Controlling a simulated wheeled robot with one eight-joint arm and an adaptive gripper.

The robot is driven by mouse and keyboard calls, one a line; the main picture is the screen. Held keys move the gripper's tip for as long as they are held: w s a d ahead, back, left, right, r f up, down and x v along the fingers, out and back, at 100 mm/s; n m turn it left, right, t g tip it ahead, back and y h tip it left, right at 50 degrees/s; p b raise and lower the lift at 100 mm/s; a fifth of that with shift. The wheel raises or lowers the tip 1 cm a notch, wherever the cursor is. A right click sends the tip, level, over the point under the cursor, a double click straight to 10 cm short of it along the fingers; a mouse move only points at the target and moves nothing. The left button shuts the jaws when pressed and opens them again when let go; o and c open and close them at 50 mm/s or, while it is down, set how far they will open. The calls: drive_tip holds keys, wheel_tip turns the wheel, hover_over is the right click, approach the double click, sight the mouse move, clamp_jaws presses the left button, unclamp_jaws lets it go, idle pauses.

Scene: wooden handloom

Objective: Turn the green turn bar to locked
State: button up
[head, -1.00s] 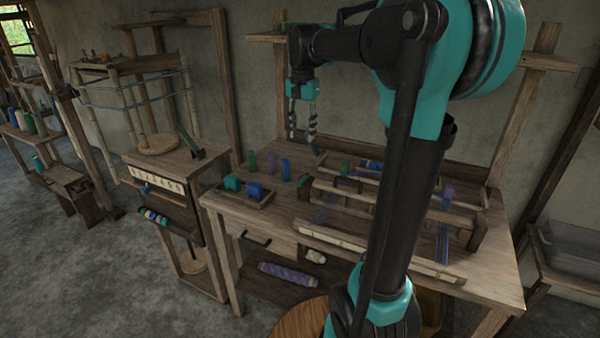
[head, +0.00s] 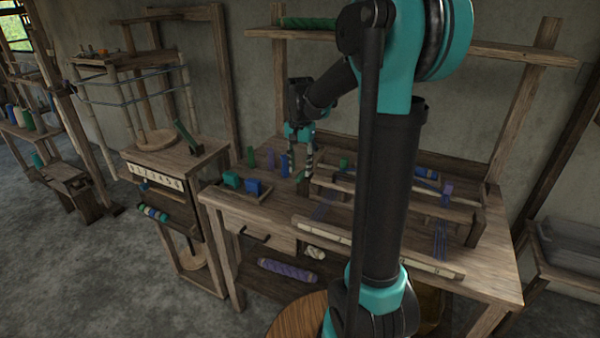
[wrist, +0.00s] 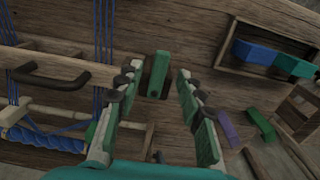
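In the wrist view the green turn bar (wrist: 157,72) stands out from a wooden part, between and just beyond my fingertips. My gripper (wrist: 156,84) is open, with one finger on each side of the bar and a visible gap on both sides. In the head view my gripper (head: 301,172) points down at the left end of the loom on the table. The bar is hard to make out there, behind or beside the fingers. I cannot read any locked mark.
A tray (head: 222,192) with a green and a blue block lies left of my gripper. Green, purple and blue upright pieces (head: 270,160) stand behind it. In the wrist view a dark handle (wrist: 48,78) and blue threads (wrist: 103,30) are at the left.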

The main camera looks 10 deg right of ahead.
sight(302, 175)
drive_tip(key=shift+f, duration=1.2)
drive_tip(key=shift+c, duration=0.6)
clamp_jaws()
